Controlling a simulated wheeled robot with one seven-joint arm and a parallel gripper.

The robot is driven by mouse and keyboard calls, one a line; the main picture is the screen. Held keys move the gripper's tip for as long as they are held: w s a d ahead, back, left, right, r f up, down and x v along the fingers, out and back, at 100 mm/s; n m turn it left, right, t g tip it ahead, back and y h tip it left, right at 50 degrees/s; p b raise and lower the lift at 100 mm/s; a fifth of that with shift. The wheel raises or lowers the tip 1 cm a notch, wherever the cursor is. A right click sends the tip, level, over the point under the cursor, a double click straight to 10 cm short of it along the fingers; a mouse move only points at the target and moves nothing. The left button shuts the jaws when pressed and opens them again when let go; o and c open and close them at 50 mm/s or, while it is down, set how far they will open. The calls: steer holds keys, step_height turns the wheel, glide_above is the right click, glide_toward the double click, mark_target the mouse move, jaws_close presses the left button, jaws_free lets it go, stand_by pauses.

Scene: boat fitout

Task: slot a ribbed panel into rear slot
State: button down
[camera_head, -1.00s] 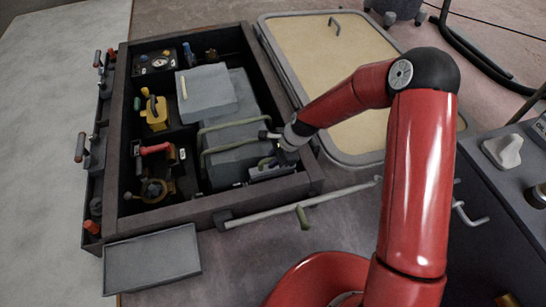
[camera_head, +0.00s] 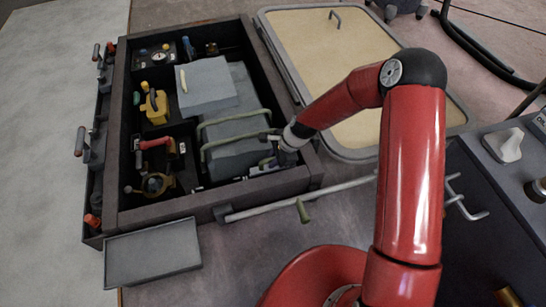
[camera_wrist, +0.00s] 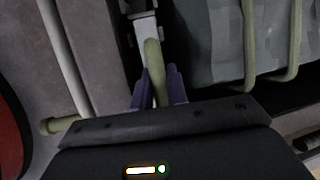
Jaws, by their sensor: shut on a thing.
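My gripper (camera_head: 275,153) is inside the dark open box, at its front right corner. In the wrist view my gripper's purple fingers (camera_wrist: 159,88) are shut on a green handle (camera_wrist: 153,58). A pale grey piece (camera_wrist: 145,28) shows just beyond the handle; I cannot tell what the handle belongs to. Right beside it is a grey body with ribs (camera_wrist: 215,35) and green bars, which also shows in the head view as a grey block (camera_head: 228,128). A flat grey panel (camera_head: 205,95) with a yellow-green grip lies on the block. I cannot make out the rear slot.
The box's front rim (camera_head: 210,203) is close to my gripper. A pale rod (camera_head: 335,191) with a green knob runs along the front. Levers and valves (camera_head: 155,106) fill the box's left side. A beige-topped hatch (camera_head: 330,60) lies at the right.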

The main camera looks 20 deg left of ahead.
steer(key=shift+f, duration=1.5)
steer(key=c, duration=1.3)
jaws_free()
steer(key=p+v, duration=0.1)
steer(key=v, duration=0.6)
steer(key=shift+r+p, duration=0.4)
steer(key=shift+d, duration=0.1)
steer(key=s+d+r+n+t+h+p, duration=0.15)
steer(key=d+r, duration=0.35)
steer(key=r, duration=0.5)
steer(key=s+d+r+n+t+h+p, duration=0.1)
steer(key=d+r+n+p, duration=0.3)
steer(key=r, duration=0.5)
steer(key=s+d+r+n+t+h+p, duration=0.1)
steer(key=d+r, duration=0.5)
steer(key=r, duration=0.4)
steer(key=s+d+r+n+t+p, duration=0.1)
steer(key=s+d+r+n+p, duration=0.1)
steer(key=s+d+r, duration=0.3)
steer(key=s+d+r+n+t+h+p, duration=0.1)
steer(key=s+d+r, duration=0.5)
steer(key=s+r, duration=0.6)
steer(key=shift+s+n+t+p, duration=0.25)
steer(key=shift+n+t+p, duration=0.1)
steer(key=shift+n+p, duration=0.65)
